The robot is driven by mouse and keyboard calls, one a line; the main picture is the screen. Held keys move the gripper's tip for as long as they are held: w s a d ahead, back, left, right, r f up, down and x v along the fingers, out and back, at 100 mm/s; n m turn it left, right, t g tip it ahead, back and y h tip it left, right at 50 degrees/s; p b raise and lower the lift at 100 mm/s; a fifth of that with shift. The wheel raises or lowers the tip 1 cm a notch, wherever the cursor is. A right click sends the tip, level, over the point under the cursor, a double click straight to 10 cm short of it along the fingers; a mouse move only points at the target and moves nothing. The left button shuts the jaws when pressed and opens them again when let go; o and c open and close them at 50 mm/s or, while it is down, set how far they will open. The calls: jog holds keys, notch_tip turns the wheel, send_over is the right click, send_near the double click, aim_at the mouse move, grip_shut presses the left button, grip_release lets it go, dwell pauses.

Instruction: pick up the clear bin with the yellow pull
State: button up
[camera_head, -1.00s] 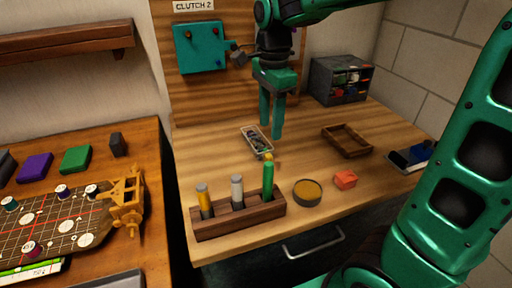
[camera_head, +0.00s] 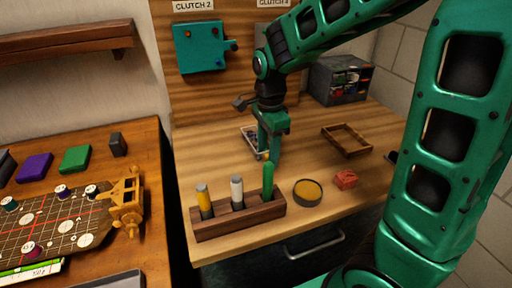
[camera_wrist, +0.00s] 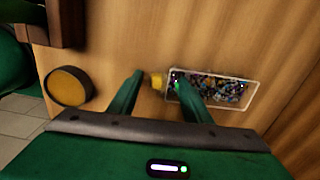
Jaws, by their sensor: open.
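The clear bin (camera_head: 246,136) lies on the wooden workbench, partly hidden behind my gripper in the head view. In the wrist view the bin (camera_wrist: 228,90) is a clear rectangular box full of small mixed parts. Its yellow pull (camera_wrist: 158,82) sticks out from its left end. My gripper (camera_head: 268,158) points down over the bin's near end. In the wrist view its open fingers (camera_wrist: 158,76) appear one on each side of the yellow pull, with the right finger overlapping the bin's end. I cannot tell how far above the pull the fingertips are.
A wooden rack (camera_head: 238,219) with upright markers stands close in front of my gripper. A wooden tray (camera_head: 346,140) and a drawer cabinet (camera_head: 338,80) are farther back.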

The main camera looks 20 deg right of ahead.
grip_shut()
jog(key=shift+r, duration=0.1)
